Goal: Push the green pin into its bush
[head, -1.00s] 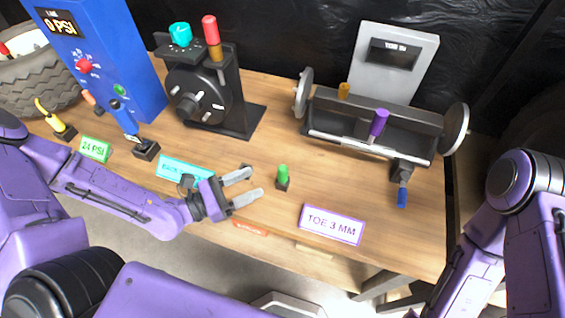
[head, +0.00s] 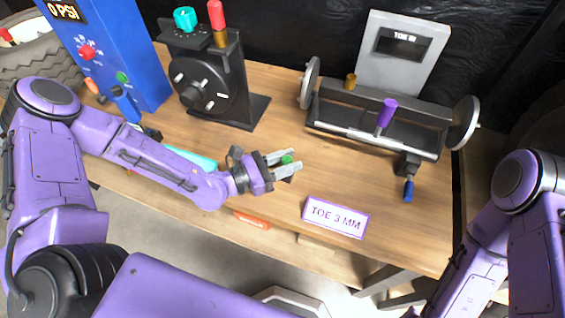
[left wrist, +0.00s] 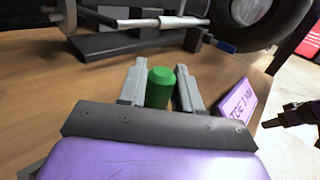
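The green pin (head: 287,160) is upright between the fingers of my left gripper (head: 294,162), low over the table. In the left wrist view the pin (left wrist: 160,87) stands between the two grey fingers (left wrist: 160,85), close to the left one, with a thin gap on the right. The dark block under it is mostly hidden by the gripper. A brass-coloured bush (head: 350,81) sits on the black toe gauge at the back right, with nothing green in it. I cannot tell whether it is the green pin's bush.
A purple pin (head: 386,113) stands on the toe gauge (head: 372,137). A black dial stand (head: 240,105) carries a teal knob and a red pin (head: 216,14). A blue pressure box (head: 112,60) stands at the left. A "TOE 3 MM" card (head: 336,217) lies right of my gripper.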

